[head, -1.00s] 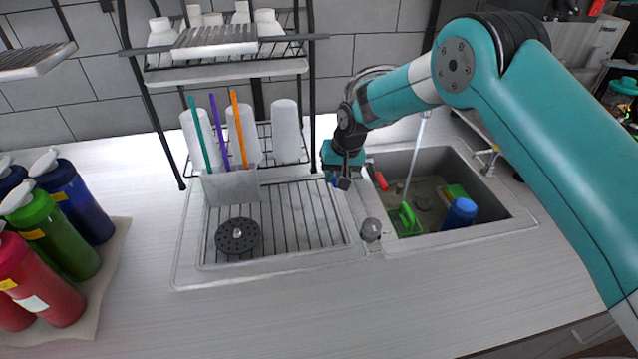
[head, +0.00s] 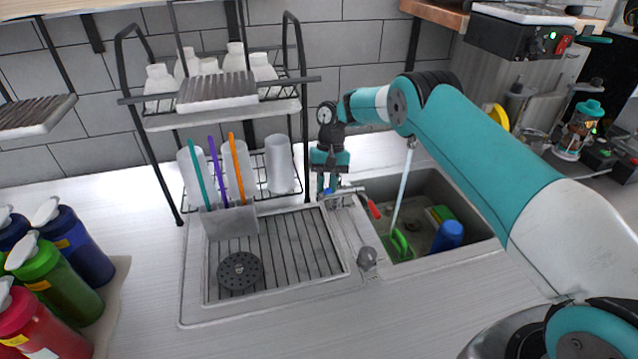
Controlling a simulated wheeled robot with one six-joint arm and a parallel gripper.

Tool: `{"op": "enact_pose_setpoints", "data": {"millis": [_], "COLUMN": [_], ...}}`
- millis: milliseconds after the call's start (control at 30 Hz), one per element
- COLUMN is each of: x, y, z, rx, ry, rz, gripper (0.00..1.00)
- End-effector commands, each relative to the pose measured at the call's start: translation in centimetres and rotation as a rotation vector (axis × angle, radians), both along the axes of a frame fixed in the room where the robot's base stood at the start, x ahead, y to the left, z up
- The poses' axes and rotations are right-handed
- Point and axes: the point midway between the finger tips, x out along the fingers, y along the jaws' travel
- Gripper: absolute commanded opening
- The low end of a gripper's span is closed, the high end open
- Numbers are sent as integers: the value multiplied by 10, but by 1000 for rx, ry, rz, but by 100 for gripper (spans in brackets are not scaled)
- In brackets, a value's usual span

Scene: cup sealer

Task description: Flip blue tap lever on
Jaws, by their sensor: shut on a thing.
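The metal tap (head: 349,190) stands at the sink's left edge in the head view, with its red lever (head: 373,208) at its right end. The blue tap lever (head: 327,191) is at the tap's left end and only a little of it shows between my fingers.
The sink (head: 430,190) holds a green item (head: 400,244) and a blue cup (head: 446,236). A pale rod or stream (head: 403,185) rises from the green item. A rack with upright cups (head: 281,164) stands close left of my gripper. Several bottles (head: 70,245) stand far left.

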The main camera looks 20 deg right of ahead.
Motion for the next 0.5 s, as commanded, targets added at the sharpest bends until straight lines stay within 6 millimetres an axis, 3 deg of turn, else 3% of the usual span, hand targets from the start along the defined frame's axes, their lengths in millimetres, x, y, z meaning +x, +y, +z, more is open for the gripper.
{"op": "enact_pose_setpoints", "data": {"millis": [500], "x": [1], "y": [-10], "z": [3], "rx": [-3], "ry": [17], "rz": [-12], "gripper": [0]}}
